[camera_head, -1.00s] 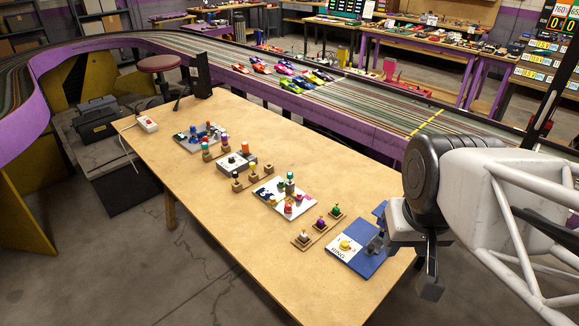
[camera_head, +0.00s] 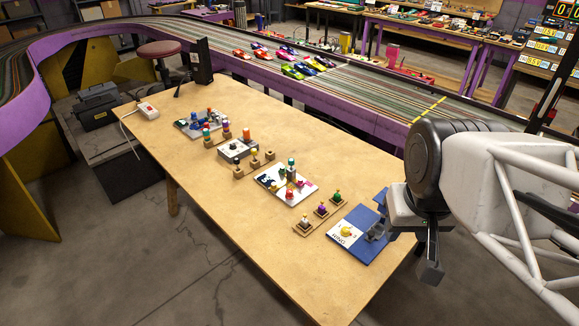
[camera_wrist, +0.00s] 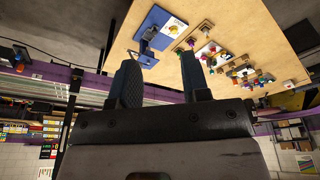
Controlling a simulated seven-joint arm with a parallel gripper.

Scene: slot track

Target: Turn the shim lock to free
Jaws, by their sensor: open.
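A blue-and-white board (camera_head: 371,255) lies at the near right end of the wooden table. A yellow knob (camera_head: 347,230) sits on its white half, beside dark lettering too small to read surely. It seems to be the shim lock. A grey fitting (camera_head: 376,233) stands on the blue half. In the wrist view the board (camera_wrist: 161,18), yellow knob (camera_wrist: 173,29) and grey fitting (camera_wrist: 149,33) lie beyond my fingertips. My gripper (camera_wrist: 160,66) is open and empty, apart from the knob. In the head view my gripper (camera_head: 430,262) hangs right of the board, past the table edge.
Left of the board stands a wooden strip (camera_head: 318,217) with several coloured pegs. Farther along are a white board (camera_head: 270,181) with small pieces and a grey control box (camera_head: 237,150). The table's front strip is clear. A purple-sided track (camera_head: 350,112) runs behind.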

